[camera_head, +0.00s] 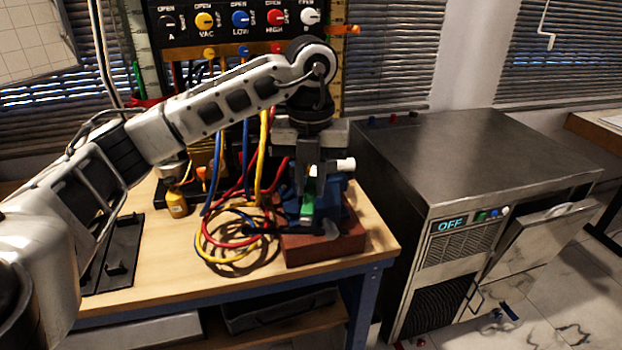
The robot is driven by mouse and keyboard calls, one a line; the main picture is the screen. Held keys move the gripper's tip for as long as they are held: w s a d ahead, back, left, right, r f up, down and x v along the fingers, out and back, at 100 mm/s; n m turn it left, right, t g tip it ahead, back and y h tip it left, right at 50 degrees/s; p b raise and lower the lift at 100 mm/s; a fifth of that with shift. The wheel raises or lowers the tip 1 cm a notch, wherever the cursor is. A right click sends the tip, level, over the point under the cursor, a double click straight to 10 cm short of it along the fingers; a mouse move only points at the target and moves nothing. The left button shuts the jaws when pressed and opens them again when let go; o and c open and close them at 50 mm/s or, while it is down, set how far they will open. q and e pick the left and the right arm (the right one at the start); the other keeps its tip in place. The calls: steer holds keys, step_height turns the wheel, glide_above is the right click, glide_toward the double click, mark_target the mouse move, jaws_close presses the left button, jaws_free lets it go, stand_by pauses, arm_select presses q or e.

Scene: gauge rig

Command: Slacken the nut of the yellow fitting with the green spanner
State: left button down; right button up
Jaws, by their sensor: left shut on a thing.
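My left gripper (309,192) reaches down at the front right of the workbench. It is shut on the green spanner (307,209), of which only a small green part shows at the fingertips. The spanner's jaw end is hidden or too small to tell. A blue block-like body (333,190), perhaps a vise, stands right behind the fingers on a brown-red base (325,247). I cannot make out the yellow fitting or its nut for sure; the gripper and arm may cover it. I cannot tell whether the spanner touches a nut. My right gripper is not in view.
Red, yellow and blue hoses (232,258) coil on the wooden bench (160,270) left of the gripper. A knob panel (240,22) stands behind. A yellow bottle (177,203) and a dark tray (112,258) are to the left. A metal cabinet (470,160) stands at right.

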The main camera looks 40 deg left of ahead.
mark_target(308, 206)
arm_select(q)
steer(key=shift+s+d, duration=0.35)
steer(key=shift+s, duration=0.35)
steer(key=shift+s+d, duration=0.35)
steer(key=shift+s, duration=0.3)
steer(key=shift+s+d, duration=0.4)
steer(key=shift+s, duration=0.35)
steer(key=shift+r+p, duration=1.55)
steer(key=shift+r, duration=0.75)
